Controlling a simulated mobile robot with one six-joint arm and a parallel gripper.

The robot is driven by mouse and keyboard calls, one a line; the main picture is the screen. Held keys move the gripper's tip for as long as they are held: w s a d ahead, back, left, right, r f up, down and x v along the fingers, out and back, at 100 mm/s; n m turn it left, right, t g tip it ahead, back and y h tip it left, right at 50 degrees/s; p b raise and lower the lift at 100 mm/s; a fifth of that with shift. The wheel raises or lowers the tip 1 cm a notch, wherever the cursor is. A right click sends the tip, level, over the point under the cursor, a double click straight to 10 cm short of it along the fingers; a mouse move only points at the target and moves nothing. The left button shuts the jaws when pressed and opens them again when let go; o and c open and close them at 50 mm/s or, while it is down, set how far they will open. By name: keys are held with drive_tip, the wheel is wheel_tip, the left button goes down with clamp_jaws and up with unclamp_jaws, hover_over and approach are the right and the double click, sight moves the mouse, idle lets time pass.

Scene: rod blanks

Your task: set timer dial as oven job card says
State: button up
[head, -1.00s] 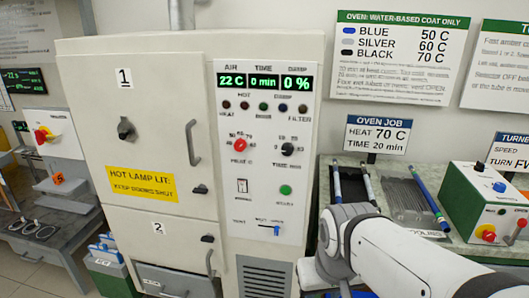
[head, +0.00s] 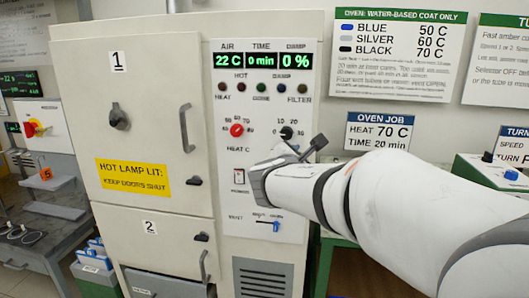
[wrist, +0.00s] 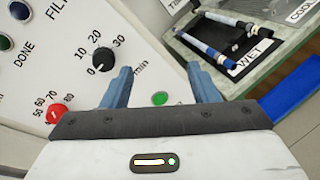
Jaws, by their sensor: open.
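The oven job card (head: 378,132) reads HEAT 70 C, TIME 20 min. The black timer dial (head: 286,132) is on the oven panel, right of the red heat dial (head: 237,130). The display (head: 262,60) reads 22 C, 0 min, 0 %. In the wrist view the timer dial (wrist: 103,59) has its white mark toward 0, and the red heat dial (wrist: 54,116) is lower left. My gripper (head: 300,150) is in front of the panel, just below and right of the timer dial. In the wrist view my gripper (wrist: 161,78) is open and empty, with the timer dial left of its fingers.
A green button (wrist: 160,98) shows between the fingers and is hidden in the head view. A blue slide switch (head: 276,226) is low on the panel. Oven doors (head: 130,130) are shut.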

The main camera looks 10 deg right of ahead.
sight(285, 134)
drive_tip(key=w+a+r+n+t+y+b, duration=0.1)
drive_tip(key=w+a+r+n+t+y, duration=0.15)
drive_tip(key=w+a+n, duration=0.3)
drive_tip(key=shift+t+h, duration=0.35)
drive_tip(key=x, duration=0.6)
drive_tip(key=shift+w+d+f, duration=0.2)
drive_tip(key=shift+d+f, duration=0.05)
drive_tip(key=shift+d, duration=0.1)
drive_tip(key=shift+c, duration=0.4)
drive_tip(key=c, duration=0.9)
